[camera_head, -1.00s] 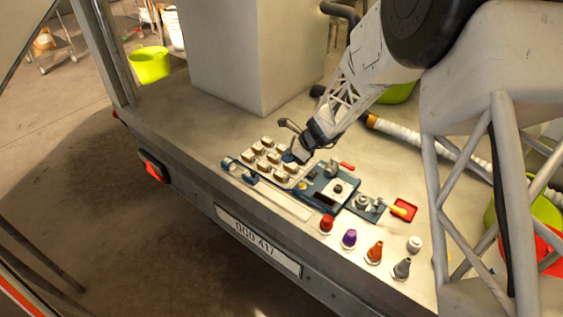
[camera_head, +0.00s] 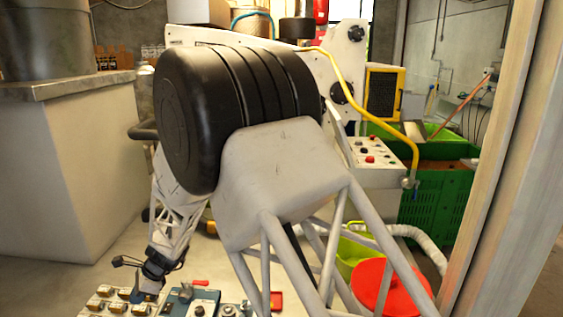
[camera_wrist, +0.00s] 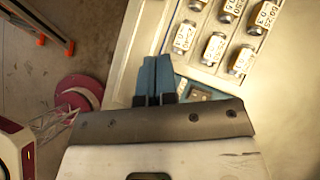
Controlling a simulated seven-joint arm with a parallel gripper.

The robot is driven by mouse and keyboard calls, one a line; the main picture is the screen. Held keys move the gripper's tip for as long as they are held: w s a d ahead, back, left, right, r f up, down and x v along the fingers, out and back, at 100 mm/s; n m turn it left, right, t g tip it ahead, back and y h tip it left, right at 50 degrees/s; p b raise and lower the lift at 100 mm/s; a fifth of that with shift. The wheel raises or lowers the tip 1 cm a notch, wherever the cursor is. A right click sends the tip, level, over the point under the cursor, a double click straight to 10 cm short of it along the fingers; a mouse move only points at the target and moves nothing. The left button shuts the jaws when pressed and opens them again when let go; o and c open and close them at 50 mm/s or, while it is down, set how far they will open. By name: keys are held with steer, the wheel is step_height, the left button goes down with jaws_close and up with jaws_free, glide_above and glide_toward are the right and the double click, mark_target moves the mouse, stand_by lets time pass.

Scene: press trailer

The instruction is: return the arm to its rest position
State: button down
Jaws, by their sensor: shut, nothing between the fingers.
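My gripper (camera_wrist: 153,78) shows in the wrist view with its blue fingers together and nothing between them. In the head view my gripper (camera_head: 138,293) is low at the left, pointing down over the deck by the tray of tagged blocks (camera_head: 103,304). In the wrist view several of these tagged blocks (camera_wrist: 214,48) lie in rows at the upper right, to the right of the fingers. I cannot tell how high the fingertips are above the deck. My arm's large black joint and pale truss links fill the middle of the head view.
A blue device (camera_head: 180,300) stands on the deck right of my gripper. A control box (camera_head: 372,160) with red buttons and a yellow bent pipe (camera_head: 375,100) stand behind my arm. A red-lidded bucket (camera_head: 388,290) is lower right, a green crate (camera_head: 437,200) beyond. A pale block (camera_head: 75,170) stands left.

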steer(key=s+d+r+n+t+h, duration=0.1)
steer(key=d+r+n, duration=0.1)
steer(key=d+r, duration=0.7)
steer(key=s+d+r+n+t, duration=0.15)
steer(key=d+r, duration=0.35)
steer(key=d, duration=0.9)
steer(key=d+r+n+t+h, duration=0.1)
steer(key=d+r+n, duration=0.2)
steer(key=d+r, duration=0.6)
steer(key=s+d+r+n+t+h, duration=0.1)
steer(key=s+d+n+h, duration=0.1)
steer(key=s+d, duration=0.9)
steer(key=s+d+r+n+t+h, duration=0.1)
steer(key=s+d+r+n+h, duration=0.1)
steer(key=s+d, duration=1)
steer(key=d+n+h, duration=0.1)
steer(key=d, duration=0.7)
steer(key=shift+s+d, duration=0.15)
steer(key=shift+r+n+t, duration=0.1)
steer(key=shift+n+t, duration=0.15)
